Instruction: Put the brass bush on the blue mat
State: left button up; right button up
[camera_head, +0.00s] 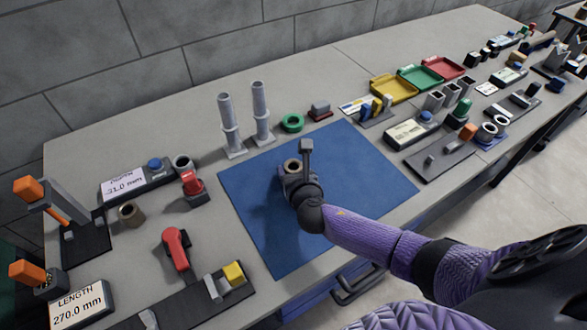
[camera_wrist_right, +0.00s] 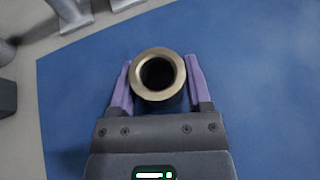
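The brass bush (camera_wrist_right: 134,75) is a short ring with a dark bore. It sits between the two fingers of my right gripper (camera_wrist_right: 158,82), which appear to touch its sides. In the head view the bush (camera_head: 292,164) shows at the tip of my right gripper (camera_head: 297,172), over the middle of the blue mat (camera_head: 262,237). The mat also fills most of the right wrist view (camera_wrist_right: 258,75). The gripper hides the bush's underside, so I cannot tell whether it touches the mat. My left gripper is not in view.
A brown bush (camera_head: 131,215) stands on the grey bench left of the mat. Two grey posts (camera_head: 229,125) and a green ring (camera_head: 292,122) stand behind the mat. A red-handled clamp (camera_head: 176,248) is at left, and yellow (camera_head: 394,88), green and red trays are behind right.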

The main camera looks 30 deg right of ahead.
jog(key=o, duration=0.4)
jog(key=p+v, duration=0.4)
jog(key=v, duration=0.5)
jog(key=shift+s+r, duration=0.15)
jog(key=shift+s, duration=0.3)
